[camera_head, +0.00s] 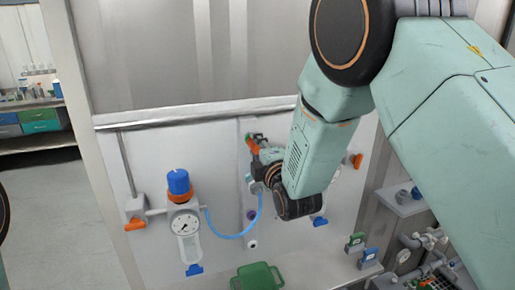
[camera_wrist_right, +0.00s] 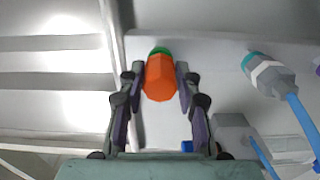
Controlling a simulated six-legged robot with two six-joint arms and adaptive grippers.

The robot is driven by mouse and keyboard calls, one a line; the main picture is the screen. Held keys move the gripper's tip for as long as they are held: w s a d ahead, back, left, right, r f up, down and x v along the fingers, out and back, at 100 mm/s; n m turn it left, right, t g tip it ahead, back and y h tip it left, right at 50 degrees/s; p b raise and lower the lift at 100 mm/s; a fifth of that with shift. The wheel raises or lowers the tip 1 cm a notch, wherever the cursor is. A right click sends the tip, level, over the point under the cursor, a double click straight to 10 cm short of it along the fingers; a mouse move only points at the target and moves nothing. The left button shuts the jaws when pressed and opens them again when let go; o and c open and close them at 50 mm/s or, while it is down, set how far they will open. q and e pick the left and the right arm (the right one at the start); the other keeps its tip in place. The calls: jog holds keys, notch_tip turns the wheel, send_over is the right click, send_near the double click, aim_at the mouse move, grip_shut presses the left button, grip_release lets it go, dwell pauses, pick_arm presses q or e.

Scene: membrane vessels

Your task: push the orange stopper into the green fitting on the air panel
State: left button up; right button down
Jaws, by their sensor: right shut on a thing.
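The orange stopper (camera_wrist_right: 160,80) sits between the two fingers of my right gripper (camera_wrist_right: 160,76), which is shut on it. Just beyond the stopper a green rim of the fitting (camera_wrist_right: 160,50) shows on the air panel (camera_head: 225,130). The stopper covers most of the fitting and lies in line with it; I cannot tell how deep it sits. In the head view my right gripper (camera_head: 255,151) is at the panel's upper middle, with the orange stopper (camera_head: 251,143) at its tips and green (camera_head: 258,136) beside it. My left gripper is not in view.
A blue hose (camera_head: 240,234) loops from the gauge unit (camera_head: 184,222) to a grey port below my gripper; its teal-ringed connector (camera_wrist_right: 265,70) is right of the stopper. Orange valve handles flank the panel.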

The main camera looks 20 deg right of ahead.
jog(key=shift+w, duration=0.55)
dwell(0.5)
jog(key=c, duration=0.8)
grip_release()
jog(key=shift+c, duration=0.2)
jog(key=shift+s, duration=0.1)
jog(key=s, duration=1.1)
jog(key=shift+s+d, duration=0.15)
jog(key=shift+s, duration=0.25)
